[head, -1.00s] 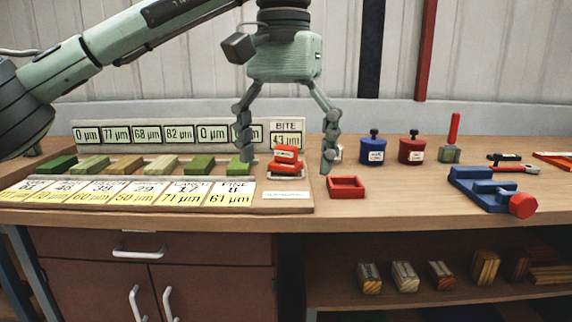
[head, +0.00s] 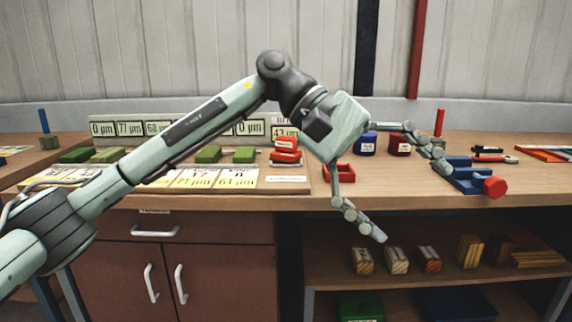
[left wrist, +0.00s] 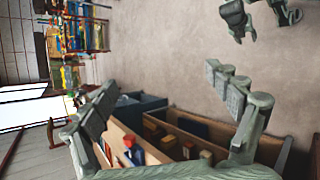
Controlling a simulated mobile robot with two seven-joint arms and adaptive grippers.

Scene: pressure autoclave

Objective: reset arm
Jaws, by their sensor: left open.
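My left gripper (head: 410,200) is open and empty in the head view. It hangs in front of the bench's front edge, its fingers spread wide, one toward the blue vise and one downward toward the shelf. In the left wrist view its fingers (left wrist: 142,98) are also apart with nothing between them. Two dark green fingers at the top of that view look like my right gripper (left wrist: 262,16), apart and empty; its arm is not in the head view.
The wooden bench (head: 235,199) carries a labelled board with several blocks, a red stack (head: 286,150), a red tray (head: 347,174), blue (head: 365,146) and red pots (head: 399,146), and a blue vise (head: 462,178). A shelf below holds several blocks. The floor (left wrist: 160,45) is clear.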

